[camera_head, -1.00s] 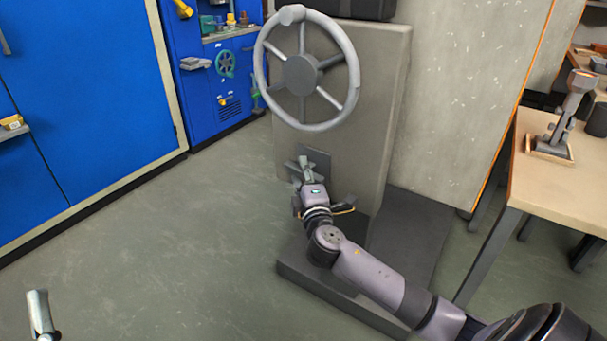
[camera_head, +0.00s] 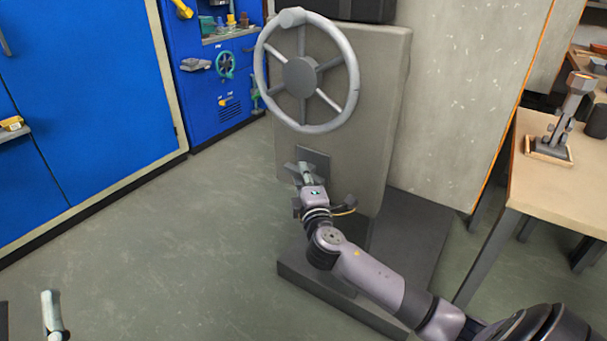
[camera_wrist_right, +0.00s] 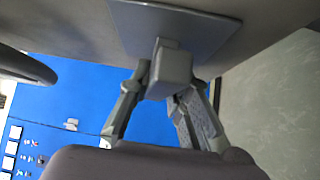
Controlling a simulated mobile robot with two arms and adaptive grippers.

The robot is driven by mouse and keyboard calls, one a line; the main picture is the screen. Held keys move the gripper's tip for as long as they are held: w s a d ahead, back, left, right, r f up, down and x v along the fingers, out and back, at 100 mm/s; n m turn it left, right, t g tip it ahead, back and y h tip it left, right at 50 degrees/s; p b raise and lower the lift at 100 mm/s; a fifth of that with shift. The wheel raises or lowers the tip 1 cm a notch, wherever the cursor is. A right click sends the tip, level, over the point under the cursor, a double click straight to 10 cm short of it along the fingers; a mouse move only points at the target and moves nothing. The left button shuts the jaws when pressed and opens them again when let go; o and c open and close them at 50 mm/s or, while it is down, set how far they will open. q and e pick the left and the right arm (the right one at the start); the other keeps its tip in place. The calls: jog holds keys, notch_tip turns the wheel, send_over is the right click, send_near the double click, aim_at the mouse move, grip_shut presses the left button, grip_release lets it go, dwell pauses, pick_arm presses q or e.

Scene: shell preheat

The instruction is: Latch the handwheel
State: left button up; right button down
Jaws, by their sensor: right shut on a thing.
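The grey handwheel (camera_head: 300,76), with spokes and a rim knob (camera_head: 291,16), is on the face of a grey cabinet (camera_head: 378,125). Below it is a dark plate (camera_head: 318,160). My right gripper (camera_head: 304,174) is at this plate, below the wheel and apart from its rim. In the right wrist view, my right gripper (camera_wrist_right: 165,100) is shut on a small grey block-shaped latch piece (camera_wrist_right: 171,72) standing out from the plate (camera_wrist_right: 200,32). The fingers hide part of the piece. Only a tip of my left gripper (camera_head: 51,314) shows at the lower left.
A dark plinth (camera_head: 335,296) lies under the cabinet. A wooden table (camera_head: 540,190) with a grey tool in a small tray stands at the right. Blue cabinets (camera_head: 90,95) line the left. The floor between is clear.

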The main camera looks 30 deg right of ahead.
jog(key=shift+r+n+g+p, duration=0.1)
jog(key=shift+n+g+p, duration=0.2)
jog(key=shift+p, duration=1.5)
jog(key=shift+y, duration=0.4)
pick_arm(q)
notch_tip(320, 180, down, 17)
jog(key=w+a+g+y, duration=0.1)
jog(key=a+g+y, duration=0.1)
jog(key=g, duration=0.8)
jog(key=shift+w+r+g+y, duration=0.15)
jog(key=shift+w+g+y, duration=0.15)
jog(key=shift+y, duration=0.5)
pick_arm(e)
jog(key=c, duration=1.5)
grip_release()
jog(key=shift+s, duration=0.1)
